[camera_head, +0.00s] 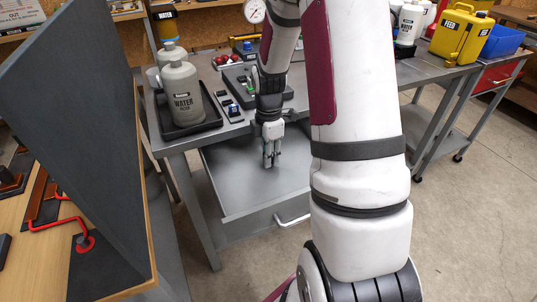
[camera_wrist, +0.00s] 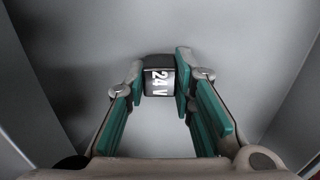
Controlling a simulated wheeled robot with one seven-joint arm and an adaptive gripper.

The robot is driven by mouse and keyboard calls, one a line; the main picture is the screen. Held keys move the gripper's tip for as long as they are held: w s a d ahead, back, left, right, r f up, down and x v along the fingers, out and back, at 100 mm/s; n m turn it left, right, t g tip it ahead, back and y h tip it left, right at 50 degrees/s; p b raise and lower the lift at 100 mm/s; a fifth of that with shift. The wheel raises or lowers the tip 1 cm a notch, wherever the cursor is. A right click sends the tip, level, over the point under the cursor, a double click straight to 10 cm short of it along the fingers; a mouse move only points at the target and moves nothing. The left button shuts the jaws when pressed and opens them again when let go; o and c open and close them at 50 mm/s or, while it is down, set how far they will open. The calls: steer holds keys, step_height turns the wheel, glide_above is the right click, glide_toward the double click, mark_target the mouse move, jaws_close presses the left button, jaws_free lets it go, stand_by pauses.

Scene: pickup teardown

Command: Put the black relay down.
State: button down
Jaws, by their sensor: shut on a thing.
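The black relay (camera_wrist: 158,82) shows between my fingertips in the wrist view, with white "24 V" lettering on it. My gripper (camera_head: 269,162) points down over the open, bare grey drawer (camera_head: 237,201) under the workbench. In the wrist view my gripper (camera_wrist: 159,85) is shut on the relay, with one green-padded finger at each side. The drawer floor (camera_wrist: 240,40) lies around and behind the relay. I cannot tell whether the relay touches it. In the head view my fingers mostly hide the relay.
The drawer's handle (camera_head: 291,221) is at its front. On the bench above, a black tray (camera_head: 190,128) holds grey water bottles (camera_head: 181,93), beside small parts (camera_head: 231,108). A tall dark panel (camera_head: 80,130) stands at the left. The drawer floor around my gripper looks clear.

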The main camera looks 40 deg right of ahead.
steer(key=shift+f, duration=0.1)
steer(key=c, duration=1.4)
jaws_free()
steer(key=shift+o, duration=0.2)
step_height(320, 180, up, 12)
steer(key=p, duration=0.2)
steer(key=s+a+r+m+t, duration=0.1)
steer(key=s+a+r+m, duration=0.6)
steer(key=a+r, duration=0.45)
steer(key=s+a+m, duration=0.4)
steer(key=s, duration=0.4)
steer(key=s+a+r+m+t, duration=0.1)
steer(key=s+a+m, duration=0.2)
steer(key=s, duration=0.5)
steer(key=shift+a+r+m+t, duration=0.2)
steer(key=shift+a+m+t, duration=0.15)
steer(key=shift+a, duration=0.35)
